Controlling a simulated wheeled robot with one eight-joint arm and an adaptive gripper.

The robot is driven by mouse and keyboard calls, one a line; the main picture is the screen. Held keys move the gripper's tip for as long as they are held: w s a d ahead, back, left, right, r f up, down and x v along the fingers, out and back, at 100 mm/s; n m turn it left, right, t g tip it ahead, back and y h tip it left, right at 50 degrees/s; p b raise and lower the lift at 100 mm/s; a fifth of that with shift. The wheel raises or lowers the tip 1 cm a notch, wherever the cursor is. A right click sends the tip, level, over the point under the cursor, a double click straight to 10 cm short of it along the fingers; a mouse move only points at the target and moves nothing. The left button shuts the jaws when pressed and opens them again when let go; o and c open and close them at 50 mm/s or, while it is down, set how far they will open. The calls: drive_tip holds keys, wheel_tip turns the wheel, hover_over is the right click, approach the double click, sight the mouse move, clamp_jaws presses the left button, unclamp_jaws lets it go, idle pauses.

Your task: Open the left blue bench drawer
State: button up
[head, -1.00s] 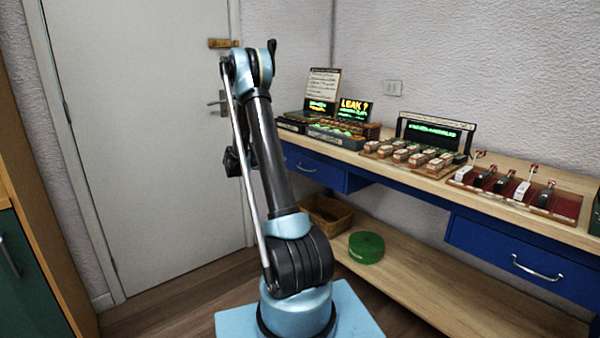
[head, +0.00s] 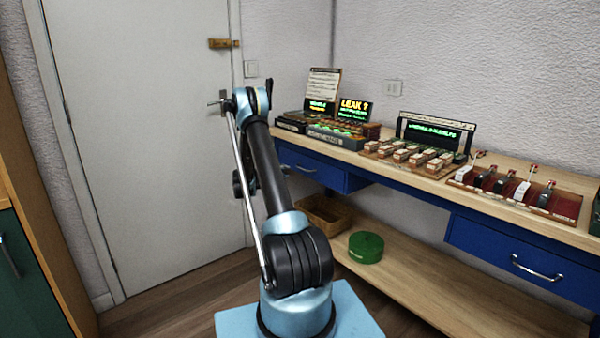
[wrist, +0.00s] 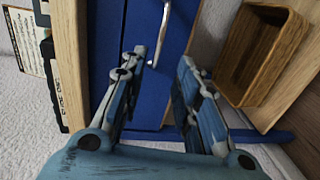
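The left blue bench drawer (head: 293,160) is under the far left end of the bench in the head view and looks shut. Its silver handle (head: 308,169) is on its front. In the wrist view the blue drawer front (wrist: 145,92) lies ahead, with the silver handle (wrist: 164,32) upper middle. My gripper (wrist: 163,60) is open and empty, its fingers on either side of the line of the handle. The handle's near end shows just beyond the fingertips; I cannot tell whether they touch.
A wicker basket (head: 322,214) and a green round object (head: 366,247) rest on the lower shelf. Consoles and levers stand on the bench top (head: 405,195). Another blue drawer (head: 490,248) is at the right. A white door (head: 150,130) stands behind my arm.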

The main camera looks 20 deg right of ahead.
sight(301, 168)
drive_tip(key=x, duration=1.2)
drive_tip(key=shift+d+f, duration=0.15)
drive_tip(key=shift+c, duration=0.3)
clamp_jaws()
